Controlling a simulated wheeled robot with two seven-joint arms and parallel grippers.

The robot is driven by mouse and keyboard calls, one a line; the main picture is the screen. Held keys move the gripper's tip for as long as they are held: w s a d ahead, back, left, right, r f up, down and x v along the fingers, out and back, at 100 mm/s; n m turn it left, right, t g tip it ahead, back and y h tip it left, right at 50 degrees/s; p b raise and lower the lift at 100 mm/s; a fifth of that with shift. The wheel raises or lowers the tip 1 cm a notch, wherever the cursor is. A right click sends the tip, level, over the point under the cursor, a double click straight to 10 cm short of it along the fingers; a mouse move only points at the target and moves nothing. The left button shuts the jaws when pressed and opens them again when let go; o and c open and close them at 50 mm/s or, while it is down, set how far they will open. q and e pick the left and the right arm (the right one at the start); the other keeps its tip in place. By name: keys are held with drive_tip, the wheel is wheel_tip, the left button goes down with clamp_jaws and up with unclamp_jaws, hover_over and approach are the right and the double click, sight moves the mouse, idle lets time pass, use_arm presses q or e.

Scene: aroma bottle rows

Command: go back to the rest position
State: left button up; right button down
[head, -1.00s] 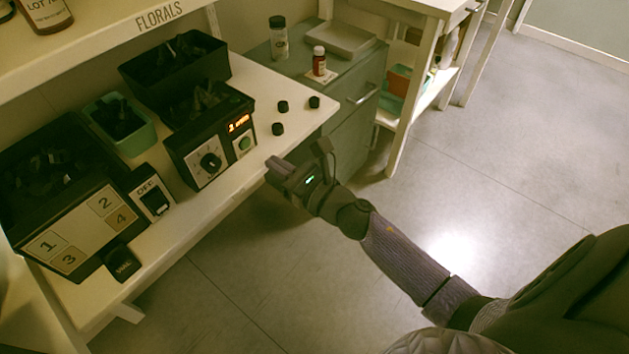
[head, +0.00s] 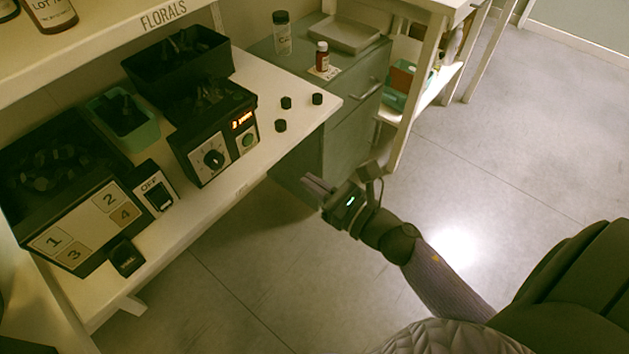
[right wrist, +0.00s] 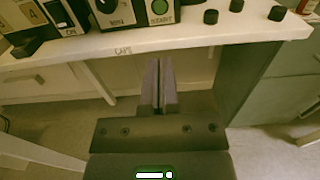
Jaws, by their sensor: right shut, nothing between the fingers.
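My right gripper (head: 317,190) is in front of the white workbench (head: 228,200), apart from its front edge and over the open floor. In the right wrist view its two fingers (right wrist: 158,88) are together with nothing between them. The bench edge with the word CAPS lies beyond the fingertips there. My left gripper is in neither view.
A grey cabinet (head: 345,120) carries a red bottle (head: 322,56). The floor at right is clear.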

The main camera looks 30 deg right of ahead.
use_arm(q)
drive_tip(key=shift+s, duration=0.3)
use_arm(e)
drive_tip(key=s+d+f+m+g+h+p, duration=0.2)
drive_tip(key=s+f+m+g+h+p, duration=0.15)
drive_tip(key=s+f+m, duration=0.7)
drive_tip(key=s+d+f+m+g+h+p, duration=0.25)
drive_tip(key=s+f+m+g+p, duration=0.2)
drive_tip(key=f+m, duration=0.6)
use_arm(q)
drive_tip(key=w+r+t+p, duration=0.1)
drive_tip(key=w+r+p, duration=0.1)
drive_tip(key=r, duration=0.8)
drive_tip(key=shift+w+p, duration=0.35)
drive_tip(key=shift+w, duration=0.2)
use_arm(e)
drive_tip(key=s+a+f+m+g+h, duration=0.1)
drive_tip(key=s+f+m+g, duration=0.1)
drive_tip(key=s+m+g, duration=0.7)
drive_tip(key=s+m, duration=0.7)
drive_tip(key=s, duration=0.8)
drive_tip(key=shift+s+g, duration=0.3)
drive_tip(key=shift+s, duration=0.1)
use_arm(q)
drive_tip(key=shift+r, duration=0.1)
use_arm(e)
drive_tip(key=shift+a, duration=0.1)
